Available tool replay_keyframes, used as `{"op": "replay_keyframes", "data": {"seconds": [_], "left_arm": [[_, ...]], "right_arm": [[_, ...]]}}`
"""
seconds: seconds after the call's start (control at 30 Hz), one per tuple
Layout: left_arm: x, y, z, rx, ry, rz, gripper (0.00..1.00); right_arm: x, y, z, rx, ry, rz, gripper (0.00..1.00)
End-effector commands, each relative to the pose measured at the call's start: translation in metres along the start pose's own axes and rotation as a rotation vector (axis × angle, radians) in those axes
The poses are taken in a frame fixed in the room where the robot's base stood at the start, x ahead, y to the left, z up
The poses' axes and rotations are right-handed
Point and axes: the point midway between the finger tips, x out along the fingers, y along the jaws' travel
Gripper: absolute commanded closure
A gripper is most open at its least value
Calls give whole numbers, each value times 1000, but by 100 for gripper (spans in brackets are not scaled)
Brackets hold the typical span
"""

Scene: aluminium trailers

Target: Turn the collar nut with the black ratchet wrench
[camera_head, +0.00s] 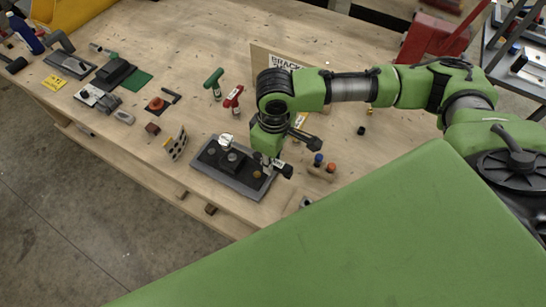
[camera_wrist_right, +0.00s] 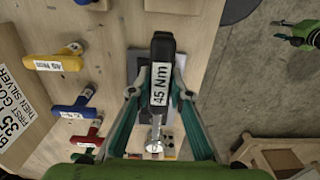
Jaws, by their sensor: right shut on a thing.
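My right gripper (camera_head: 272,163) is shut on a black-handled wrench (camera_wrist_right: 163,70) labelled "45 Nm". In the wrist view its metal shaft and round head (camera_wrist_right: 155,143) point toward the bottom, between the green fingers. In the head view this gripper is over the right end of a dark base plate (camera_head: 212,172). A silver round part (camera_head: 226,141) stands at the plate's back left, and a small gold part (camera_head: 257,174) shows near the gripper. Whether the wrench head sits on a collar nut I cannot tell. A green gripper (camera_wrist_right: 290,32), apparently my left, shows over the floor in the wrist view; its opening is unclear.
Green-handled (camera_head: 213,80) and red-handled (camera_head: 234,98) tools stand behind the plate. A small holder with blue and orange tops (camera_head: 322,170) is at its right. A perforated block (camera_head: 175,146) stands at its left. The table's front edge is close.

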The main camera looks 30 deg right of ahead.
Motion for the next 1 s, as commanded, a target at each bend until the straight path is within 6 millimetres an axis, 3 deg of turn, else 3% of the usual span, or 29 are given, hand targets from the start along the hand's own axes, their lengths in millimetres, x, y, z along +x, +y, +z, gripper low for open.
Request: {"op": "replay_keyframes", "data": {"seconds": [0.17,0.47,1.0], "left_arm": [[1,0,1,-1,-2,0,60],[4,22,-30,-3,43,26,60],[6,12,-16,-1,23,13,60]], "right_arm": [[3,0,0,1,5,2,100],[19,0,1,1,5,1,100],[50,0,2,1,5,1,100]]}}
